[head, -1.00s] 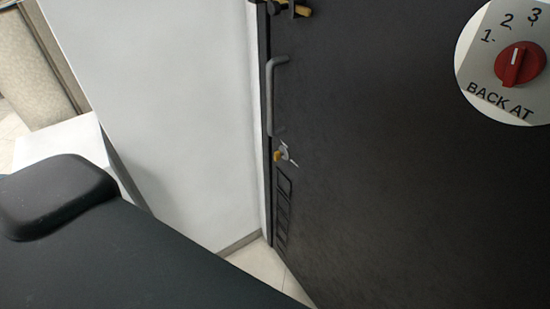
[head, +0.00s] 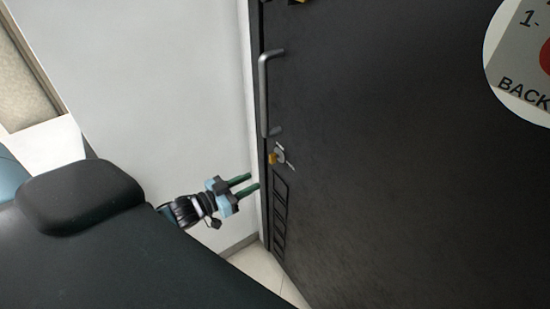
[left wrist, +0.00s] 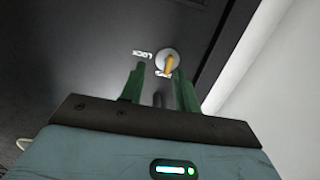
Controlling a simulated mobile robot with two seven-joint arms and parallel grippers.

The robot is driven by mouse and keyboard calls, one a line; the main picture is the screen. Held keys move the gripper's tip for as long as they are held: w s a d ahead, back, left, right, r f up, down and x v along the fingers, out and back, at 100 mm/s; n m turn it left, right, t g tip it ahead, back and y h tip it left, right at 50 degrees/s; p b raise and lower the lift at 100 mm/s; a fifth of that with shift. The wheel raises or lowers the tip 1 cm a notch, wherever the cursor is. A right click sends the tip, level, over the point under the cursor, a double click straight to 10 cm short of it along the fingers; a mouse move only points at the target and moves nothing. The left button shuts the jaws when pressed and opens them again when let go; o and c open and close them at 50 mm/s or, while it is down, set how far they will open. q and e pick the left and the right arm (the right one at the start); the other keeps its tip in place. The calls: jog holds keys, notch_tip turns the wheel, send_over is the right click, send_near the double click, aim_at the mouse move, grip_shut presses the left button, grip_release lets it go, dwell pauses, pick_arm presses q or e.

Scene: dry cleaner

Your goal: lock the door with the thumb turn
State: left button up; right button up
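The dark door (head: 400,150) fills the right of the head view and looks shut. Its thumb turn (head: 273,158) is a small yellow knob on a round silver plate near the door's left edge, below the bar handle (head: 264,95). My left gripper (head: 254,181) has green fingers, open and empty, just left of and below the thumb turn. In the left wrist view the thumb turn (left wrist: 169,64) lies ahead of the fingertips (left wrist: 157,70), apart from them, in front of the right finger. The word LOCK (left wrist: 142,54) is printed left of it. My right gripper is not in view.
A white wall (head: 170,100) stands left of the door, close to my left gripper. Several rectangular outlines (head: 279,205) run down the door below the thumb turn. A round sign with a red dial (head: 545,55) is at the upper right.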

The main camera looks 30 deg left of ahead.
aim_at(270, 159)
pick_arm(q)
jog(key=shift+w+d+r, duration=0.2)
jog(key=shift+w+r, duration=0.2)
jog(key=shift+w, duration=1.15)
jog(key=shift+w+d+r, duration=0.25)
jog(key=shift+w+r, duration=0.15)
jog(key=shift+w, duration=1.2)
jog(key=shift+w+d+r, duration=0.2)
jog(key=shift+w+r, duration=0.2)
jog(key=shift+w, duration=1.15)
grip_shut()
